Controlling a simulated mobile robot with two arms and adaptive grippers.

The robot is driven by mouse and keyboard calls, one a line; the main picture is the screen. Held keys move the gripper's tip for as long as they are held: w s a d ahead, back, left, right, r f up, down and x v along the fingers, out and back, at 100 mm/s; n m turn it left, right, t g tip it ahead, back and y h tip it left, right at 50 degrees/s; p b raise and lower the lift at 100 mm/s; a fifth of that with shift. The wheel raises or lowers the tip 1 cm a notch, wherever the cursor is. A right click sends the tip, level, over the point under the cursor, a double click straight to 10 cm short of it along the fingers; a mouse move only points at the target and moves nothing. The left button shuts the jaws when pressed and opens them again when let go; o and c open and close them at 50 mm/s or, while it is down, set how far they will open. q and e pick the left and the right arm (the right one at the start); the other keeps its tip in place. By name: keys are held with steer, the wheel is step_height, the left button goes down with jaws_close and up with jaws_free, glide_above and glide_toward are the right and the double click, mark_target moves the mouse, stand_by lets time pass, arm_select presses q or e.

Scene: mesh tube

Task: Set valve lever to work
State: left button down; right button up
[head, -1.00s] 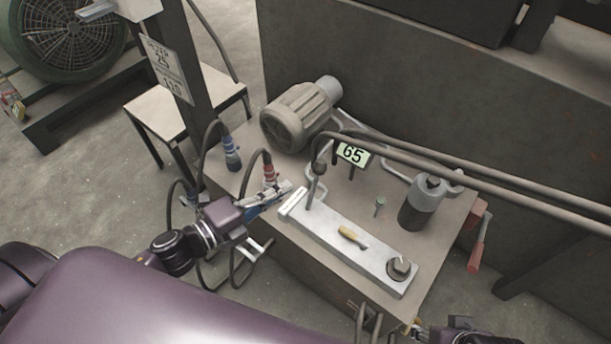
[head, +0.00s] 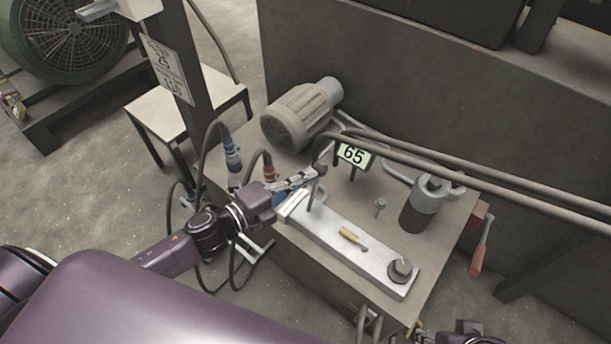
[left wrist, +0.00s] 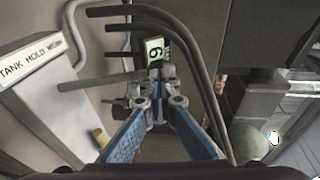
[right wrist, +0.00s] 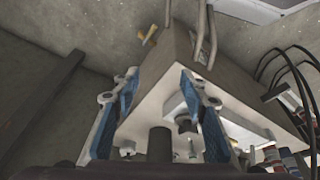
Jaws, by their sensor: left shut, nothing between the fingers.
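The valve lever (head: 311,197), a thin upright rod, stands near the left end of the pale metal block (head: 345,240). A white label plate on that block reads TANK, HOLD and a partly legible third word in the left wrist view (left wrist: 32,58). My left gripper (head: 314,173) is shut and empty, its fingertips right at the lever's upper end. I cannot tell whether they touch it. In the left wrist view the closed fingertips (left wrist: 165,85) overlap a grey rod. My right gripper (right wrist: 160,85) is open and empty, below the bench top's front side.
Behind stand a motor (head: 297,115), a 65 display (head: 353,154) and a grey cylinder (head: 424,203). Pipes cross behind. Hoses with blue (head: 232,155) and red couplings hang left. A red handle (head: 479,258) is at right.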

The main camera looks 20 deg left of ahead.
arm_select(q)
steer(key=x, duration=0.1)
steer(key=p+x, duration=0.1)
steer(key=x, duration=0.1)
steer(key=shift+w+a, duration=0.25)
steer(key=shift+r, duration=0.1)
arm_select(e)
steer(key=x, duration=0.4)
steer(key=shift+a+f, duration=0.1)
steer(key=shift+f, duration=0.1)
